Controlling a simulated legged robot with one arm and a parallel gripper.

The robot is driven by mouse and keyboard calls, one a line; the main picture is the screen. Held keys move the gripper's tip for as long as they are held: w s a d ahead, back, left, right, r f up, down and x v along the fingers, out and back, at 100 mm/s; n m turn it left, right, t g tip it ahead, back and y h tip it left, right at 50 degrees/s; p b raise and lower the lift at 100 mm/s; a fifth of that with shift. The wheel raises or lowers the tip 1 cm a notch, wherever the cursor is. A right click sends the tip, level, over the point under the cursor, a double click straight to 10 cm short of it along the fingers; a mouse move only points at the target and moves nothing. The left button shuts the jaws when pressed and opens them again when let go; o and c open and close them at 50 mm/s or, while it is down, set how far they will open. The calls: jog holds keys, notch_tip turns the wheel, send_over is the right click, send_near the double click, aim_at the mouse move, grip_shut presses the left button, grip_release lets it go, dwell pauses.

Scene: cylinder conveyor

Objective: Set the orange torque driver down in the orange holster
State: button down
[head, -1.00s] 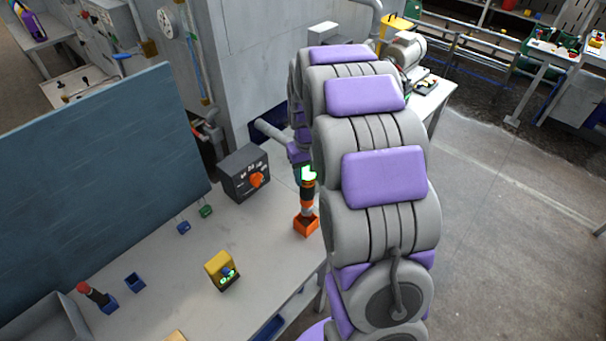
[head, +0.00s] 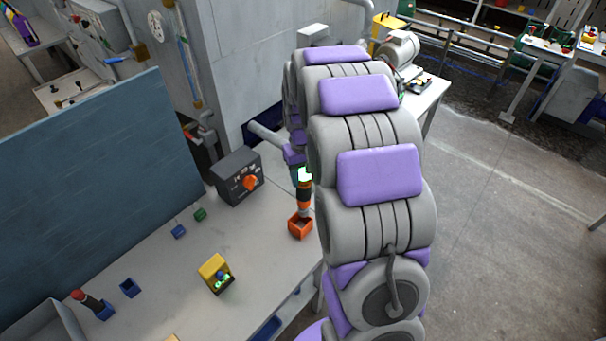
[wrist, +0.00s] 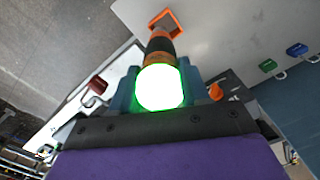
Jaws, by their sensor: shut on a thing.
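The orange torque driver (head: 303,196) is roughly upright, with a dark band and a pale, green-lit top. The orange holster (head: 300,228) is a small open box on the bench, just below it. The driver's lower end is at the holster's mouth; I cannot tell how far inside it is. In the wrist view, my gripper (wrist: 160,88) is shut on the driver (wrist: 160,46) near its glowing top. The holster (wrist: 175,20) shows at the driver's far end. In the head view, my arm hides most of the gripper.
A dark control box (head: 239,177) with an orange knob stands behind and left of the holster. A yellow block (head: 213,267), a blue holder (head: 130,288) and a red-topped tool (head: 85,298) are farther left. Bare bench (head: 250,235) lies between.

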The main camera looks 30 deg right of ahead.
aim_at(298, 190)
jog(key=shift+a, duration=0.1)
jog(key=shift+a, duration=0.35)
jog(key=shift+a+f, duration=0.2)
jog(key=shift+f, duration=0.15)
jog(key=shift+d+f, duration=0.25)
jog(key=shift+f, duration=0.55)
jog(key=shift+a+f+b, duration=0.35)
jog(key=shift+a+f, duration=0.15)
jog(key=shift+f, duration=0.95)
jog(key=shift+f, duration=0.15)
